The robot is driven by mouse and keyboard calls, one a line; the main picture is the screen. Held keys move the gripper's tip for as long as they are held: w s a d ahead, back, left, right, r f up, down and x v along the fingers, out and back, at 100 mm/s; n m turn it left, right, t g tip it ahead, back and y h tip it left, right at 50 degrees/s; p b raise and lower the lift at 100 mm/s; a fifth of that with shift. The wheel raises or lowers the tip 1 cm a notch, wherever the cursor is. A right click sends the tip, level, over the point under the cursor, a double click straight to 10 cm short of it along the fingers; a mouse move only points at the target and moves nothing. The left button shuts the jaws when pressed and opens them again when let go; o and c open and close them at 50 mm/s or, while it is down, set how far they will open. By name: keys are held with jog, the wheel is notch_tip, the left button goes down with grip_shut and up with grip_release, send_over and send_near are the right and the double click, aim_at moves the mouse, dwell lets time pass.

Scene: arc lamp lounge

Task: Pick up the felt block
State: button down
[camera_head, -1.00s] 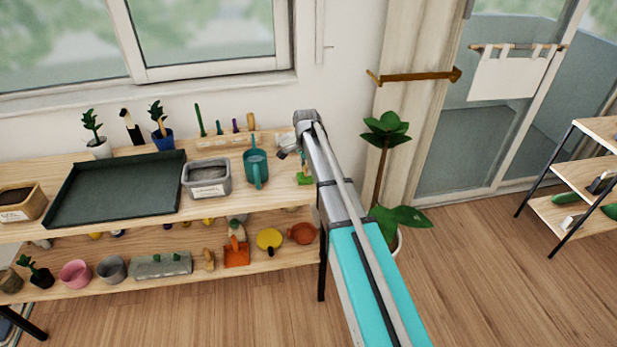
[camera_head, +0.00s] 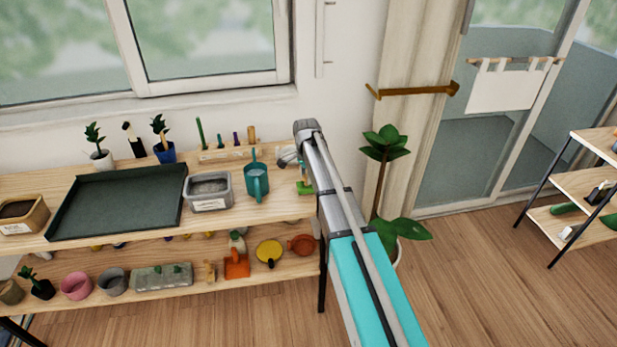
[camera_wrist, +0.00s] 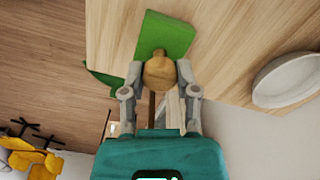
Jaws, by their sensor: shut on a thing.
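The felt block (camera_wrist: 168,36) is green with a rounded wooden knob (camera_wrist: 159,72), seen at the top of the wrist view. My gripper (camera_wrist: 159,75) is shut on the knob, one finger on each side. The block is over the pale wooden bench top; I cannot tell whether it touches the wood. In the head view the green block (camera_head: 305,188) shows at the right end of the bench, beside my arm. My gripper is largely hidden there behind my arm.
A teal watering can (camera_head: 257,182) and a grey labelled tub (camera_head: 209,204) stand left of the block. A dark tray (camera_head: 115,203) lies farther left. A white bowl (camera_wrist: 290,82) is at the right in the wrist view. A potted plant (camera_head: 386,145) stands right of the bench.

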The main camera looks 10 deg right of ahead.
jog(key=s+r+p, duration=1)
jog(key=s+r, duration=0.1)
jog(key=s, duration=0.3)
jog(key=shift+d, duration=0.1)
dwell(0.3)
jog(key=c, duration=0.9)
grip_release()
jog(key=c, duration=1.9)
grip_release()
jog(key=c, duration=1.4)
grip_release()
